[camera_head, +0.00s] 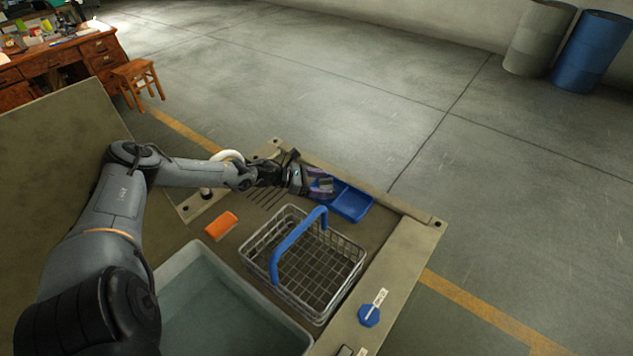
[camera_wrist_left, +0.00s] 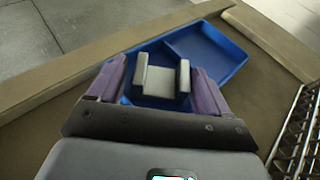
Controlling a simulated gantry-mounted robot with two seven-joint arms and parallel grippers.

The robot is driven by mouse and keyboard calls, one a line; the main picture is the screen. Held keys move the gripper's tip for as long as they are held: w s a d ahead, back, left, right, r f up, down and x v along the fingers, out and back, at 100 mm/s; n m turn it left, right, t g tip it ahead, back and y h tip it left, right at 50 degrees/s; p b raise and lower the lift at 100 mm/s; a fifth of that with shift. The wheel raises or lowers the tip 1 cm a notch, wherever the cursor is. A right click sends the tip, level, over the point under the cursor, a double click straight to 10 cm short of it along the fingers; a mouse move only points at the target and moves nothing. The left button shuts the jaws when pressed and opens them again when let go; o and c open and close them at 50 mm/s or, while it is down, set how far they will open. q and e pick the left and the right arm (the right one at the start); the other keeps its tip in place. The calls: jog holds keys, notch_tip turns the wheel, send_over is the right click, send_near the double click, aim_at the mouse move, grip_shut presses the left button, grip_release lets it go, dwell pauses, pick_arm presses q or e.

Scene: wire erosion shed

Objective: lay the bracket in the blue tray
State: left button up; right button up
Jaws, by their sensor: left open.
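The bracket (camera_wrist_left: 158,82), a light grey U-shaped piece with two raised sides, shows in the left wrist view against the floor of the blue tray. It looks to be in the tray; whether it rests flat cannot be told. My left gripper (camera_wrist_left: 156,68) is open, its purple fingers on either side of the bracket, with blue showing between the left finger and the bracket. In the head view the left gripper (camera_head: 320,184) is over the left part of the blue tray (camera_head: 352,204) and largely hides the bracket. My right gripper is not in view.
A wire basket (camera_head: 335,290) with a blue handle (camera_head: 287,248) stands just in front of the tray. An orange block (camera_head: 221,226) lies to the left. A water-filled basin (camera_head: 178,268) is at the front. A raised edge (camera_head: 375,190) runs behind the tray.

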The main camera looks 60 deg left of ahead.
pick_arm(q)
jog(key=shift+s+d+f, duration=0.1)
jog(key=shift+s+f, duration=0.25)
jog(key=shift+f, duration=0.2)
jog(key=shift+w+r+p, duration=0.1)
jog(key=shift+r+p, duration=0.3)
jog(key=shift+p, duration=0.2)
jog(key=p+v, duration=0.1)
jog(key=v, duration=0.5)
jog(key=shift+d+r, duration=0.1)
jog(key=shift+r, duration=0.05)
jog(key=shift+s+r+p, duration=0.35)
jog(key=shift+s, duration=0.3)
jog(key=shift+r, duration=0.1)
